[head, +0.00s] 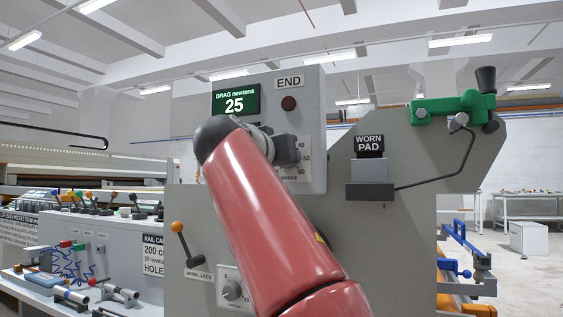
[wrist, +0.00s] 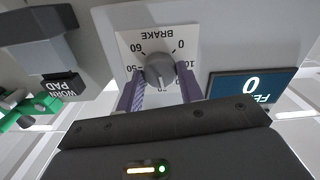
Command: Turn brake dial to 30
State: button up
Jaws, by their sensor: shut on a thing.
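The brake dial (wrist: 159,69) is a grey round knob on a white plate marked BRAKE, upside down in the wrist view. Marks for 0, 10, 50 and 60 show around it. My gripper (wrist: 160,80) has its two purple fingers on either side of the knob and is shut on it. The knob's lower part and the middle marks are hidden by my gripper. In the head view the dial plate (head: 303,170) shows 40, 50 and 60, while my arm hides the knob. The green display (head: 235,102) reads DRAG newtons 25.
An END lamp (head: 289,103) sits above the dial. A WORN PAD block (head: 370,170) and a green clamp (head: 453,107) with a crank are to the right. An orange-knobbed wheel lock lever (head: 180,236) and another dial (head: 232,290) are lower left. A dark blue display (wrist: 251,86) is beside the brake plate.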

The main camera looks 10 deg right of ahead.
jog(key=shift+f+m, duration=0.15)
jog(key=shift+m, duration=0.45)
jog(key=o, duration=1)
jog(key=b+v, duration=0.1)
jog(key=v, duration=0.6)
jog(key=shift+s+a+b, duration=0.25)
jog(key=shift+s+b, duration=0.05)
jog(key=shift+b, duration=0.1)
